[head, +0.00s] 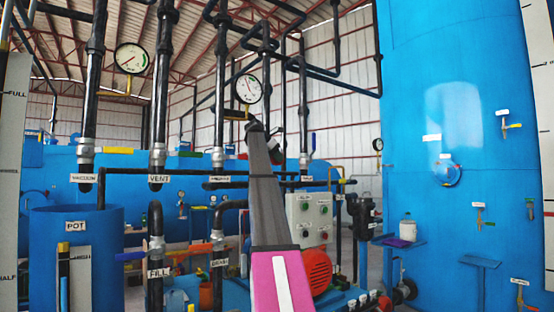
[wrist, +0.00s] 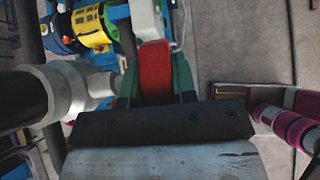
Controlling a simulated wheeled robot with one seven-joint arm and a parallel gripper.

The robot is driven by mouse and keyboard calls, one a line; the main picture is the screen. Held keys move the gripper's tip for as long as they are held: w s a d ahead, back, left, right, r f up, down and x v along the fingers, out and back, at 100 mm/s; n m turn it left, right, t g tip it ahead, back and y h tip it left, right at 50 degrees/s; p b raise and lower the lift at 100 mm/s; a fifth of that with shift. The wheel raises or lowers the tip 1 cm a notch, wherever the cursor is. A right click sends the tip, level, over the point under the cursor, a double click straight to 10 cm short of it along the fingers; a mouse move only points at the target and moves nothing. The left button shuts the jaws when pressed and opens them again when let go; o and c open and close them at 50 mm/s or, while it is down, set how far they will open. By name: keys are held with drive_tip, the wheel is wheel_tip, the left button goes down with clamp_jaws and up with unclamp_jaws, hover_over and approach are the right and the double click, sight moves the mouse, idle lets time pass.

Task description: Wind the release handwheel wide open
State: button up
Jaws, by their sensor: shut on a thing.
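In the wrist view, my gripper (wrist: 156,82) has its two green fingers closed on either side of a red grip-like piece (wrist: 154,64). The red piece joins a white part (wrist: 146,20) beyond it. I cannot tell from this close view whether the red piece belongs to the release handwheel. In the head view, my grey and pink arm reaches up through the middle, toward the pipes below a gauge (head: 249,89). The fingers and what they hold are not clear there. No handwheel labelled as release can be made out.
Black vertical pipes labelled VACUUM, VENT (head: 160,179), FILL (head: 158,273) and DRAIN stand left of my arm. A blue POT tank (head: 105,250) is at left, a large blue tank (head: 450,90) at right. A grey button box (head: 310,217) and red round housing (head: 316,271) sit right of my arm.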

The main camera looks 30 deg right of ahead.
idle(0.3)
drive_tip(key=o, duration=0.9)
drive_tip(key=v, duration=1)
drive_tip(key=shift+s+a+r, duration=0.1)
drive_tip(key=shift+a+r, duration=0.15)
drive_tip(key=shift+a, duration=0.05)
drive_tip(key=shift+o, duration=0.4)
